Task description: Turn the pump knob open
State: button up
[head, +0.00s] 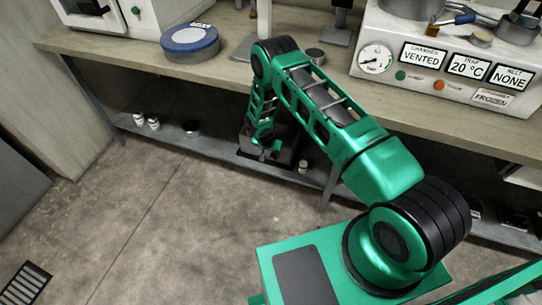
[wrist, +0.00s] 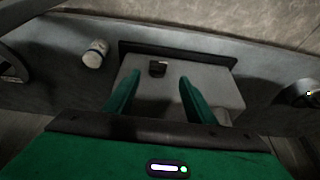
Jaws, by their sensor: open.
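The pump appears to be the grey box on the lower shelf under the bench; it shows in the wrist view (wrist: 215,85) and, partly behind my arm, in the head view (head: 287,157). A small dark block, likely the pump knob (wrist: 157,69), stands on its pale face. My gripper (wrist: 160,77) is open, with its two green fingers either side of the knob's line and nothing between them. The fingers reach over the box. I cannot tell whether they touch it. In the head view my gripper (head: 263,149) is low at the pump.
A small white-capped jar (wrist: 95,53) lies left of the pump in the wrist view. A round metal item (wrist: 303,93) is at the right. The bench top (head: 110,52) overhangs the lower shelf (head: 165,130). The vented-chamber machine (head: 450,75) stands above right. Open floor lies in front.

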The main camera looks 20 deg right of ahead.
jog(key=shift+v, duration=1.1)
jog(key=shift+w+a, duration=0.1)
